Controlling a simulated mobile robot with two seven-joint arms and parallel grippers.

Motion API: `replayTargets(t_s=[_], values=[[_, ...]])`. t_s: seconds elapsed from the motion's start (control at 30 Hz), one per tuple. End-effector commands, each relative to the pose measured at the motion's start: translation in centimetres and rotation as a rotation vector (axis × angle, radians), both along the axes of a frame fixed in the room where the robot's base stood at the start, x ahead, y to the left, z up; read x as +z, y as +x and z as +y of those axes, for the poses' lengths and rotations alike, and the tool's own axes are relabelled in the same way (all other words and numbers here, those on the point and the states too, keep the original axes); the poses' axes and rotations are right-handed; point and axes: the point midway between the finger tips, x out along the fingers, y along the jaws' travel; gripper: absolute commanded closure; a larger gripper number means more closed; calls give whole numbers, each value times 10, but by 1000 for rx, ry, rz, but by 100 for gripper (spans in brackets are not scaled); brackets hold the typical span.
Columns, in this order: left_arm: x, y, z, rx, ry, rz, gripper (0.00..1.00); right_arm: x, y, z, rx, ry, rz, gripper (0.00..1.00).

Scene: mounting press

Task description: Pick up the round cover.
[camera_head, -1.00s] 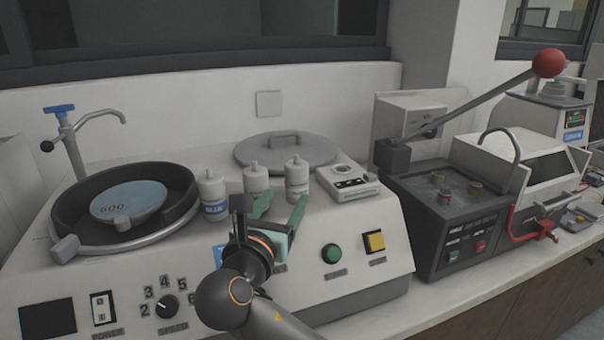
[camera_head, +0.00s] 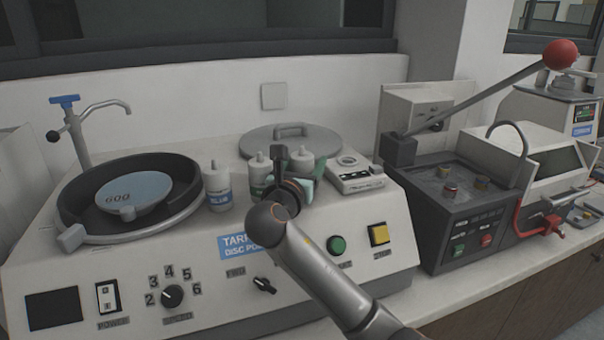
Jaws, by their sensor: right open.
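The round cover (camera_head: 289,143) is a flat grey disc with a raised bar handle (camera_head: 289,130) across its middle. It lies on the back of the white polishing machine's top, right of the bowl. My right gripper (camera_head: 297,168) is open, with green fingers pointing away from me toward the cover. It is in front of the cover among the bottles, and nothing shows between its fingers. The wrist hides parts of the fingers and bottles. I cannot tell whether the fingers touch a bottle. My left gripper is not in view.
Several white bottles (camera_head: 218,188) stand between the bowl (camera_head: 185,208) and a small control box (camera_head: 354,174). A tap (camera_head: 84,140) rises at the left. A dark press (camera_head: 450,205) with a red-knobbed lever stands at the right. The wall is close behind the cover.

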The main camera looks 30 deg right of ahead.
Motion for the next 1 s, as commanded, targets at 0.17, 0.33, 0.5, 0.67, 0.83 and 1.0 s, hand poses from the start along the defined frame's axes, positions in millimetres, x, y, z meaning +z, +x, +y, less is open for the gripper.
replayTargets(t_s=[0.17, 0.33, 0.5, 0.67, 0.83, 1.0], values=[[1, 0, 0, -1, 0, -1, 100, 0, 2, -3, 1, 1, -1, 34], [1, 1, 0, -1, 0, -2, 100, 0, 2, -2, 1, 1, -1, 43], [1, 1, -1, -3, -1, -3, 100, 0, 2, -2, 1, 1, -1, 62], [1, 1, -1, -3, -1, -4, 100, 0, 2, -2, 1, 1, 0, 80], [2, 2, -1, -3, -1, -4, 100, 0, 2, -2, 1, 1, 0, 99], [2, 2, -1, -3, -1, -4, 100, 0, 2, -2, 1, 1, -1, 100]])
